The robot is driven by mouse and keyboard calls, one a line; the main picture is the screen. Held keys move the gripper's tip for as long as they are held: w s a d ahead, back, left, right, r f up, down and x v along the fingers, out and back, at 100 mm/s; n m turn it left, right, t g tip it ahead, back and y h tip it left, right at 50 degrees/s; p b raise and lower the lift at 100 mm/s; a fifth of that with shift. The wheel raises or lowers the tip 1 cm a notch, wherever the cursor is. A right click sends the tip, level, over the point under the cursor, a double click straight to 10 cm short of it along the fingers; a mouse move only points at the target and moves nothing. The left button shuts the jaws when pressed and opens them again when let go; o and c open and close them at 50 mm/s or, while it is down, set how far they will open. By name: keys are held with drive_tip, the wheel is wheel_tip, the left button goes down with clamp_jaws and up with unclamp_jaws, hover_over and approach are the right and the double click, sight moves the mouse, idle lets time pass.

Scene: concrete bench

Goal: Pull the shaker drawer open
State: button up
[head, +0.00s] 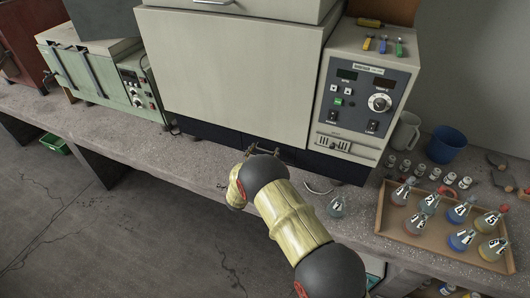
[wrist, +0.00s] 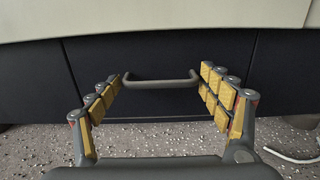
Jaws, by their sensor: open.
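The shaker drawer is a dark blue front (wrist: 160,52) low on the machine, just above the bench, with a grey bar handle (wrist: 160,83) across it in the wrist view. It looks closed, its face level with the panels beside it. My gripper (wrist: 163,80) is open, with one yellow-padded finger on each side of the handle. The handle ends lie close to the fingertips; I cannot tell whether they touch. In the head view my gripper (head: 262,150) is at the base of the big cream shaker cabinet (head: 230,75), and my arm partly hides the drawer.
Right of the cabinet is a control panel (head: 362,95). A wooden tray (head: 388,234) of several labelled flasks, small vials and a blue bucket (head: 446,145) are further right. Speckled bench (head: 185,150) left of my gripper is clear.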

drive_tip(key=shift+w, duration=0.15)
drive_tip(key=shift+d, duration=0.1)
drive_tip(key=shift+c, duration=0.8)
drive_tip(key=c, duration=1.1)
drive_tip(key=shift+c, duration=0.4)
drive_tip(key=p+v, duration=0.2)
drive_tip(key=v, duration=1.6)
drive_tip(key=shift+d, duration=0.1)
drive_tip(key=shift+s+f, duration=0.15)
drive_tip(key=shift+s, duration=0.5)
